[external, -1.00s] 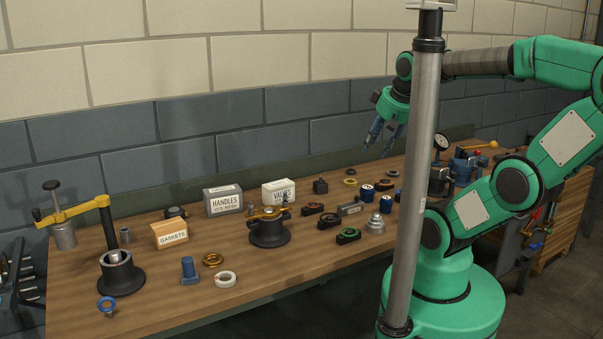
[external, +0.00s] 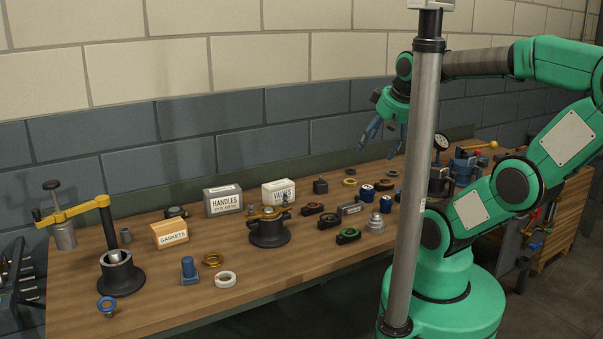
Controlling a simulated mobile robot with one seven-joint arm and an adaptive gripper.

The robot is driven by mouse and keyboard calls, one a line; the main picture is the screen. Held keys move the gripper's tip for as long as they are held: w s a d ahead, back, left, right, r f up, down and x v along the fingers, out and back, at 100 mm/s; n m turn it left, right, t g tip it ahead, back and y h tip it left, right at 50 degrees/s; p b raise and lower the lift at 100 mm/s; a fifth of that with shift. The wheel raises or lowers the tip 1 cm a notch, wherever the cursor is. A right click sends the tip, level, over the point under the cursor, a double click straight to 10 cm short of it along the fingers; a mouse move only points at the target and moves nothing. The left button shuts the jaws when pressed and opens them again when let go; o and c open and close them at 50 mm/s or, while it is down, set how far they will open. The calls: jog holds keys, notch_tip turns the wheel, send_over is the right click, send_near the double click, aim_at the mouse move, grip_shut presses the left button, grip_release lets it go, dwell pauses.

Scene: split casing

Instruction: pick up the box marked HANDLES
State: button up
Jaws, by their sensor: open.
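The box marked HANDLES (external: 223,201) is grey with a white label on its front. It stands upright near the back of the workbench, left of the middle. My gripper (external: 378,142) is open and empty, with blue fingers pointing down. It is in the air above the right part of the bench, well to the right of the box. My column hides a little of the hand's right side.
A white VALVES box (external: 279,192) stands right of the HANDLES box, and a wooden GASKETS box (external: 169,233) stands to its left. A dark valve casing (external: 268,231) is in front. Several small rings and fittings lie to the right.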

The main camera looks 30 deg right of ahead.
jog(key=shift+o, duration=1.1)
jog(key=w+a+r+m+g+y+p, duration=0.15)
jog(key=w+a+m+p, duration=0.35)
jog(key=w, duration=0.7)
jog(key=w+a+r+m+g+y+p, duration=0.15)
jog(key=w+a+m, duration=0.25)
jog(key=w+a, duration=0.55)
jog(key=w+a+f+m+p, duration=0.2)
jog(key=w+a+f+m, duration=0.1)
jog(key=w, duration=0.4)
jog(key=w+a+f+m+g+y+p, duration=0.1)
jog(key=w+a+f+m+p, duration=0.2)
jog(key=w+a+f, duration=0.3)
jog(key=w+a+f+m+g+p, duration=0.1)
jog(key=w+a+f+m, duration=0.3)
jog(key=w+f, duration=0.4)
jog(key=shift+w+a+y+p, duration=0.3)
jog(key=shift+w+a+p, duration=0.35)
jog(key=shift+w, duration=0.1)
